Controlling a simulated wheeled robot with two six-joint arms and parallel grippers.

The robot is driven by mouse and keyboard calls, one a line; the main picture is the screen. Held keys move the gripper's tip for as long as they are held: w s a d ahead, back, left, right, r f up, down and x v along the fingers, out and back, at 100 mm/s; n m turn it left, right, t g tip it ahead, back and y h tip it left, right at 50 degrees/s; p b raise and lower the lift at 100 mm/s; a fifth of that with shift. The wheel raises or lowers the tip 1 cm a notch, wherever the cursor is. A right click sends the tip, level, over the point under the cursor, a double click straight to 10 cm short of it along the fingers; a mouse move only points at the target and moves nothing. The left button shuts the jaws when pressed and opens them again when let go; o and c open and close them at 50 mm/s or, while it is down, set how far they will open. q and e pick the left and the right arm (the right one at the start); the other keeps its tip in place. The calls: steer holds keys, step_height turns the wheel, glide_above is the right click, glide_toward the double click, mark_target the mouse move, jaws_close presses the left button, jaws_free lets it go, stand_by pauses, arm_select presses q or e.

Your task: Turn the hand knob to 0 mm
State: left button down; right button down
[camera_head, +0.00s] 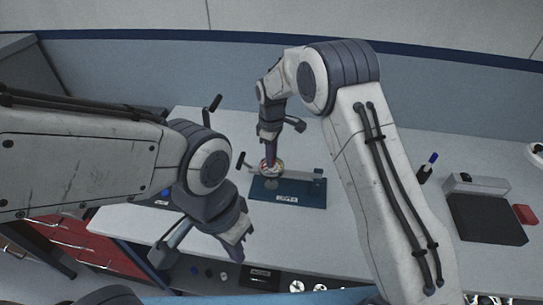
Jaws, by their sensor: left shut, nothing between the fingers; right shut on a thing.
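The hand knob belongs to a small fixture with a blue base (300,190) and a pale label, standing on the grey table. A round metallic part with a dial-like face (271,168) sits at the fixture's left end. My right gripper (271,160) reaches down from above and is shut on the part there, which I take to be the hand knob; the fingers hide most of it. Any scale reading is too small to tell. My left gripper (238,254) is shut and empty, in front of the table's near edge, left of and below the fixture.
The grey table (400,225) has free room right of the fixture. A dark tray with a grey block (478,185), a red block (525,214) and a blue-capped marker (430,163) are at the right. Red drawers (75,248) stand at lower left.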

steer(key=shift+n, duration=1.2)
steer(key=c, duration=0.7)
jaws_free()
step_height(320, 180, up, 11)
steer(key=shift+f+b, duration=0.2)
steer(key=shift+b, duration=0.85)
